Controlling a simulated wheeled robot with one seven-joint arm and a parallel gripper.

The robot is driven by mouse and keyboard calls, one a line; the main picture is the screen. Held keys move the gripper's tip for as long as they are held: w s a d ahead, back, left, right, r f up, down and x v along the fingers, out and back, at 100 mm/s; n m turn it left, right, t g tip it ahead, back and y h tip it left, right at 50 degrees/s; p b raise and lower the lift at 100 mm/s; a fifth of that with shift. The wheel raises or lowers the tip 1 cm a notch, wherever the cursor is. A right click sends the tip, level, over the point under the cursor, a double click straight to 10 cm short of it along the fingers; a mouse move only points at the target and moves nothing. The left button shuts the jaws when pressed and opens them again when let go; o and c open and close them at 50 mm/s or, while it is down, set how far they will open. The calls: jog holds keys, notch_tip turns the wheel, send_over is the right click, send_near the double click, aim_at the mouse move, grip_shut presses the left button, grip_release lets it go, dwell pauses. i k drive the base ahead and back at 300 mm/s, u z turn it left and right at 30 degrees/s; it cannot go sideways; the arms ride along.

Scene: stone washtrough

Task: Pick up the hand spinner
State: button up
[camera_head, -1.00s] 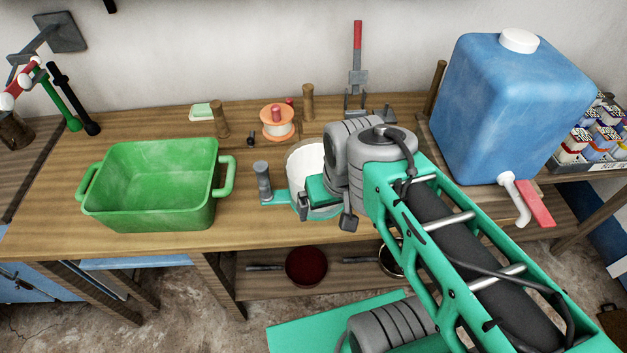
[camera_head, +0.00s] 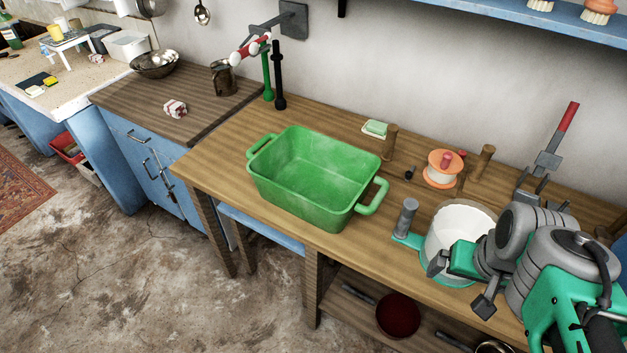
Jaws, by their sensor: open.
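A white round drum (camera_head: 459,222) in a teal base with a grey upright post (camera_head: 407,214) stands near the counter's front edge; it may be the hand spinner. A smaller orange and white spool-like thing (camera_head: 441,175) with a red knob stands farther back. I cannot tell for certain which one the name means. My gripper (camera_head: 461,284) is open, with its fingers apart at the drum's front right side. It and my arm hide part of the drum and base. I cannot tell whether they touch.
A green two-handled tub (camera_head: 300,205) sits left of the drum on the wooden counter (camera_head: 225,160). Wooden pegs (camera_head: 486,162) and a red-handled tool (camera_head: 546,150) stand at the back. A dark red pan (camera_head: 397,314) is on the shelf below. Open floor lies at left.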

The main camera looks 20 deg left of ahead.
aim_at(455, 218)
jog(key=k, duration=0.5)
jog(key=u, duration=1.45)
jog(key=i, duration=0.2)
jog(key=u, duration=0.9)
